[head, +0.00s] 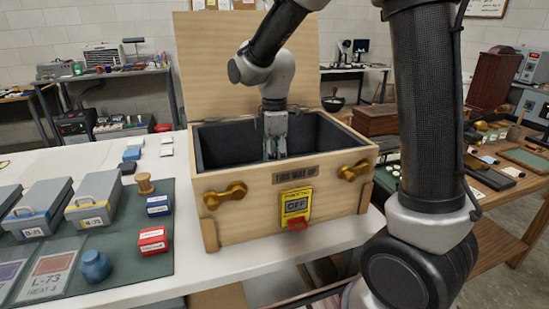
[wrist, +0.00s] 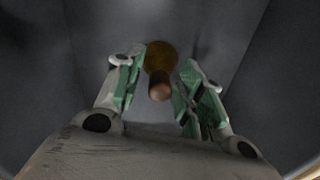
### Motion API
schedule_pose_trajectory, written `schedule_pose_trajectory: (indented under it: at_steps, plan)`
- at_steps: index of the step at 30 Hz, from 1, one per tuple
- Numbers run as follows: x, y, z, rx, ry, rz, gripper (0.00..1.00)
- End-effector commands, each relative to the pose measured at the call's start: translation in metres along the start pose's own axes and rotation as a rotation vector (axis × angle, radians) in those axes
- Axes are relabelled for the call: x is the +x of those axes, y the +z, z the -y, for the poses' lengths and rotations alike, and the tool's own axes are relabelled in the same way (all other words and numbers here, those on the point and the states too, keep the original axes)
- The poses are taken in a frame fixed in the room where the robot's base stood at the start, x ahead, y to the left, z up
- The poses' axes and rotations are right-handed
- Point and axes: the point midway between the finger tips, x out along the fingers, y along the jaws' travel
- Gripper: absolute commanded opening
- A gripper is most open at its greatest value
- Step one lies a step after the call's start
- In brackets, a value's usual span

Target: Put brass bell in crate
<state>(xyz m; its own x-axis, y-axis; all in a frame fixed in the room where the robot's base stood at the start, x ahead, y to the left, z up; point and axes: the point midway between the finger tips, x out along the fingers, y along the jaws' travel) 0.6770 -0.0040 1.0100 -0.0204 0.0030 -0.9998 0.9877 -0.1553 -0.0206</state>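The open wooden crate (head: 245,207) stands on the white table with its lid raised behind it. My gripper (head: 275,150) reaches down inside its dark-lined interior. In the wrist view the brass bell (wrist: 160,57) shows as a round brass shape with a brown handle pointing towards the camera. It appears to stand on the crate's dark floor. The green-padded fingers of my gripper (wrist: 163,62) are apart on either side of the bell, with gaps visible beside the handle. In the head view the crate's front wall hides the bell and the fingertips.
Left of the crate, a green mat (head: 128,262) holds grey boxes (head: 95,197), a blue jar (head: 95,265), a wooden spool (head: 144,183) and a red box (head: 152,241). The crate's walls closely surround my gripper. A wooden table (head: 500,205) with several items stands at right.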

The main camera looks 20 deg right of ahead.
Motion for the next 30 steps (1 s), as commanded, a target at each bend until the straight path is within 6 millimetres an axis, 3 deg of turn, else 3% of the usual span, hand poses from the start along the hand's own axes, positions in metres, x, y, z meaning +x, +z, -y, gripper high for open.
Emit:
schedule_pose_trajectory:
  at_steps: [7,21,30]
  plan:
    - [-0.015,0.0,-0.001,0.0,0.002,-0.001,0.38]
    - [-0.109,0.0,0.0,0.0,0.001,-0.001,0.38]
    - [-0.125,0.004,0.003,0.018,0.005,-0.003,0.38]
